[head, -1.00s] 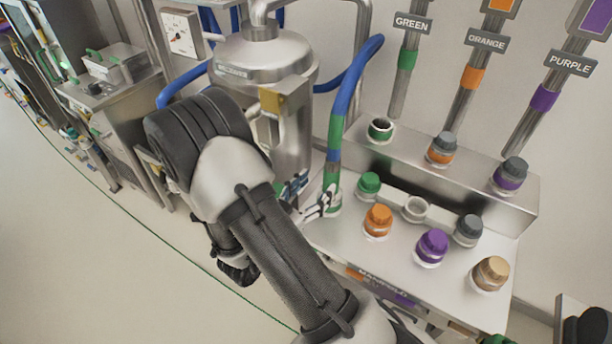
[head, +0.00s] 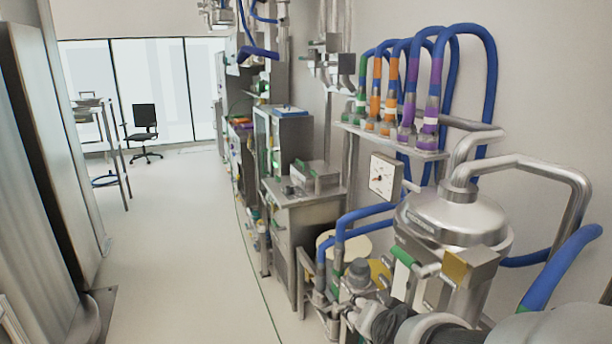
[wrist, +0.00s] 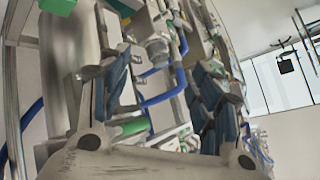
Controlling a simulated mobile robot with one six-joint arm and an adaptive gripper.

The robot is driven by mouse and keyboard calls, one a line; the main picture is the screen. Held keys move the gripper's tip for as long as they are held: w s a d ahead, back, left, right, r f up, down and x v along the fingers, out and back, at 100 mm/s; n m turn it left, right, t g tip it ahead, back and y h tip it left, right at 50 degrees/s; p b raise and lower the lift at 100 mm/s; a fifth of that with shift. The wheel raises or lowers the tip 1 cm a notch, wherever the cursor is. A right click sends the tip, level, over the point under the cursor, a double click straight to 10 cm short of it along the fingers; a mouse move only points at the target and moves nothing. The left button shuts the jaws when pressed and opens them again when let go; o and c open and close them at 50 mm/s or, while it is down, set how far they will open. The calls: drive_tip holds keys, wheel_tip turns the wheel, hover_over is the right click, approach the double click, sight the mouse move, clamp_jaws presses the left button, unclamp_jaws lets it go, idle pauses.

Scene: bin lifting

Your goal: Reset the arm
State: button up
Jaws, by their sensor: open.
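My arm (head: 565,328) reaches in from the lower right of the head view, in front of the steel vessel. Its end is partly cut off by the bottom edge, and the fingers are hard to make out there. In the wrist view my gripper (wrist: 162,92) shows two dark blue-grey fingers well apart, with nothing held between them. Blue hoses and pipework appear behind the gap, blurred and tilted.
A domed steel vessel (head: 455,218) stands close beside my arm. Blue hoses with coloured bands hang from a wall rack (head: 390,138). Steel cabinets (head: 305,215) line the wall. Open floor (head: 185,250) lies to the left, with a black chair (head: 142,125) far back.

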drive_tip(key=s+r+n+g, duration=0.2)
drive_tip(key=s+n, duration=0.1)
drive_tip(key=s, duration=0.9)
drive_tip(key=s+d+r+n+g, duration=0.1)
drive_tip(key=s+n+g, duration=0.2)
drive_tip(key=s, duration=0.9)
drive_tip(key=shift+d+r+n, duration=0.2)
drive_tip(key=shift+r+n, duration=0.1)
drive_tip(key=shift+r, duration=0.1)
